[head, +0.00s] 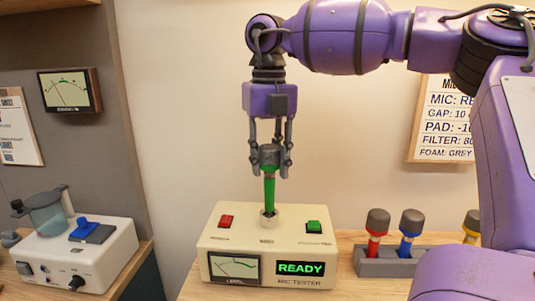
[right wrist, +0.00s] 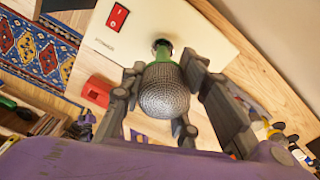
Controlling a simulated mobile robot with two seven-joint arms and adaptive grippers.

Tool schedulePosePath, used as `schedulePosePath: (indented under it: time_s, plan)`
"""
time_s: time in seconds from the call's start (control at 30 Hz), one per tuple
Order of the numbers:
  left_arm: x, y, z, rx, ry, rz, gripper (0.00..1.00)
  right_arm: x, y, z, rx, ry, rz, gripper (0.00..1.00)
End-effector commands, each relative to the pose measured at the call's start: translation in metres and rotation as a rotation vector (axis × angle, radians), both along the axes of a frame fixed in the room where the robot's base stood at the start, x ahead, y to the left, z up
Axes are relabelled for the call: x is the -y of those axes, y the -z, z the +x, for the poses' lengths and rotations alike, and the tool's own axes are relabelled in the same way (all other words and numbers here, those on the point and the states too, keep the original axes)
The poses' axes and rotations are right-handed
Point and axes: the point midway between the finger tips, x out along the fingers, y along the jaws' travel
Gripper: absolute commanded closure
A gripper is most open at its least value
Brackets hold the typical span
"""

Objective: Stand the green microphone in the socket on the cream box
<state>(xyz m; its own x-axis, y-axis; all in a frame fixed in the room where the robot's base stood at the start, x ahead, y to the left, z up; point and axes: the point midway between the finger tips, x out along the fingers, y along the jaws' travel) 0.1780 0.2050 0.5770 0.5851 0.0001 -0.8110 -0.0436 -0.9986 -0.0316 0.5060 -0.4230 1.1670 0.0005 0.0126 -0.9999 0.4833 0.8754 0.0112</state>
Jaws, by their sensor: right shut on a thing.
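The green microphone (head: 269,190) is upright, grey head at the top, with its lower end at the round socket (head: 269,216) on top of the cream box (head: 225,240). My right gripper (head: 270,166) is shut on it near the head, pointing straight down above the box. In the right wrist view the mesh head of the microphone (right wrist: 172,92) sits between the fingers (right wrist: 165,115), and its green body runs down to the dark socket opening (right wrist: 161,44). How deep the lower end sits cannot be told. My left gripper is not in view.
A grey rack (head: 385,262) with red, blue and yellow microphones stands to the right. A white device (head: 75,254) stands at the left.

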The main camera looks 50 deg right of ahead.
Motion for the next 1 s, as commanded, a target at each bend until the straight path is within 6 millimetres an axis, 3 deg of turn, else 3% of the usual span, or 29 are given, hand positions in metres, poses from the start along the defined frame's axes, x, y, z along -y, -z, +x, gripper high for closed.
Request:
schedulePosePath:
  time_s: [0.4, 0.9, 0.93, 1.0]
  plan:
    - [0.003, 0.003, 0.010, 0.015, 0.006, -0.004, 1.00, 0.000, 0.027, 0.000, 0.000, -0.001, 0.001, 1.00]
    - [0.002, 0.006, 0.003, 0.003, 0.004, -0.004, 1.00, 0.000, 0.032, 0.000, 0.001, -0.001, 0.000, 1.00]
    - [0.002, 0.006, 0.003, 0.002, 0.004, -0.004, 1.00, 0.000, 0.032, 0.000, 0.001, -0.001, 0.000, 0.70]
    - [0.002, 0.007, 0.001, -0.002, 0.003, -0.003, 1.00, 0.000, 0.032, 0.000, 0.001, -0.001, 0.000, 0.61]
